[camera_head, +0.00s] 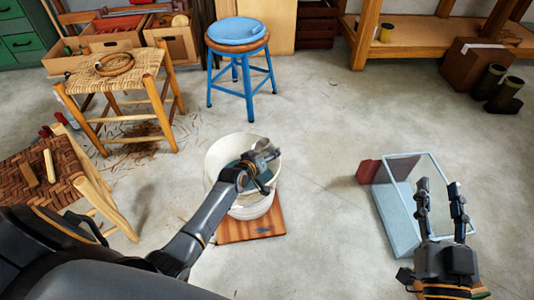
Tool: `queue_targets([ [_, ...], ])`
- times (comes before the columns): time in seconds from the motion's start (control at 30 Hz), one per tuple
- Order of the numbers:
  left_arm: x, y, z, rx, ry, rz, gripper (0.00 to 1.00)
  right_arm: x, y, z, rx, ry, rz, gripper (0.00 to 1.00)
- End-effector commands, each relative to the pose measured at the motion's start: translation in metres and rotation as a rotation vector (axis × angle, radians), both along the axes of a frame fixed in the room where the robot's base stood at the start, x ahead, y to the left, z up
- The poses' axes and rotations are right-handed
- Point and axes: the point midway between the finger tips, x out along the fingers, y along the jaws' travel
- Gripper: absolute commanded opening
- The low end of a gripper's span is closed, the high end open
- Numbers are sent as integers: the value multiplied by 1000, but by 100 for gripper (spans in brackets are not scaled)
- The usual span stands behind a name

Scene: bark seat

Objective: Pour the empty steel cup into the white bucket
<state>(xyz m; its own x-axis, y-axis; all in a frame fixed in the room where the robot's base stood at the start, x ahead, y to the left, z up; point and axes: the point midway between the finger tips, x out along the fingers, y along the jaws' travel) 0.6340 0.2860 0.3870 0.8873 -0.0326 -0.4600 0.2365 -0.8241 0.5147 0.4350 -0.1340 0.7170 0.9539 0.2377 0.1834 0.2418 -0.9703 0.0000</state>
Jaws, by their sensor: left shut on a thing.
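The white bucket (217,152) stands upright on a reddish wooden board (262,225) on the floor, in the middle of the head view. My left gripper (260,163) is over the bucket's opening and hides part of its inside. It is shut on the small grey steel cup (267,153), which looks tilted; the fingers cover much of it, and its mouth is hard to make out. My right gripper (440,203) is at the lower right, with its two fingers apart and nothing between them.
A pale blue bin with a clear side (396,212) stands behind and beside my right gripper, with a dark red block (368,172) near it. A blue stool (239,45) and woven seats (112,72) are behind and left. Floor between bucket and bin is clear.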

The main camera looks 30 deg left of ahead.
Motion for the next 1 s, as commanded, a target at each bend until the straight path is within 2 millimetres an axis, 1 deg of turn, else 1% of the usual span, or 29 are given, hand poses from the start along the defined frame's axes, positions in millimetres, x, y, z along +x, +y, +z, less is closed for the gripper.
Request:
queue_targets([
  [0.3,0,1,-1,95,-4,0,17,1,-5,-36,-54,204,-13,40],
  [0.6,0,3,-5,227,-10,1,17,-7,-12,-70,-99,385,-24,40],
  [0.7,0,5,-6,292,-14,1,17,-9,-14,-76,-108,418,-26,40],
  [0.87,1,6,-6,336,-17,1,17,-11,-15,-81,-115,448,-28,40],
  [1.0,1,9,-2,423,-22,2,17,-16,-18,-93,-130,514,-32,40],
])
